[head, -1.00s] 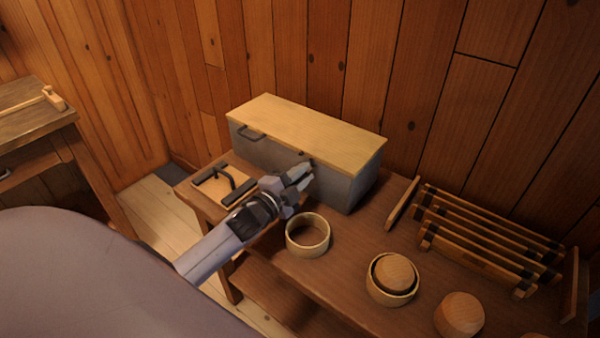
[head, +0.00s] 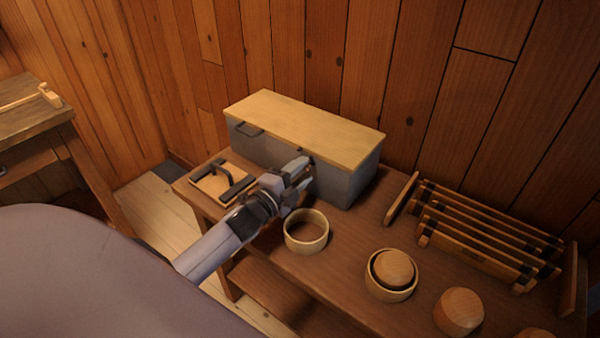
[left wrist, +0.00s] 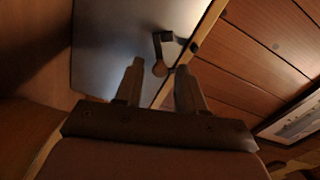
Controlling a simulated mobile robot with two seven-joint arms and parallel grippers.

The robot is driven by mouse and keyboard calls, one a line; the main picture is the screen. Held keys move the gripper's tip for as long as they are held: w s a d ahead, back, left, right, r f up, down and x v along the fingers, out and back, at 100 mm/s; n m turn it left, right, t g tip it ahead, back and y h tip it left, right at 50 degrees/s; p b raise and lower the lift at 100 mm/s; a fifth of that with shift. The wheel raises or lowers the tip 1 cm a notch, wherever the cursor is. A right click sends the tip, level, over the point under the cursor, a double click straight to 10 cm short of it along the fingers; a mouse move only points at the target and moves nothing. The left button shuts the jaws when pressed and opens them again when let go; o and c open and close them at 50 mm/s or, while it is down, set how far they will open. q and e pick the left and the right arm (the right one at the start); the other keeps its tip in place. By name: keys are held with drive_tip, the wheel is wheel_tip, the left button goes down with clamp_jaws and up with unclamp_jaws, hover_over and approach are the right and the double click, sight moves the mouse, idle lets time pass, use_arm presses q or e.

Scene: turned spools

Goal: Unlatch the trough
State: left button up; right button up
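The trough (head: 340,182) is a grey box with a flat pale wooden lid (head: 305,130), which lies closed on top. It stands at the back of the bench against the wall. A small dark latch (left wrist: 163,46) with a rounded brownish end is on its front, near the lid edge. In the head view the latch is mostly hidden by my left gripper (head: 303,174). That gripper is at the trough's front with its fingers apart. In the left wrist view the latch's rounded end shows between the open fingertips (left wrist: 160,72); contact cannot be told. My right gripper is not in view.
The bench (head: 345,235) holds a board with a dark handle (head: 222,182), an empty wooden ring (head: 307,231), a ring with a round block in it (head: 391,275), other round blocks (head: 459,311) and a slatted rack (head: 480,240). Another table (head: 38,118) stands at far left.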

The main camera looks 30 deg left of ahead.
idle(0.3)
use_arm(q)
drive_tip(key=s, duration=0.7)
drive_tip(key=shift+a, duration=0.3)
drive_tip(key=shift+s, duration=0.15)
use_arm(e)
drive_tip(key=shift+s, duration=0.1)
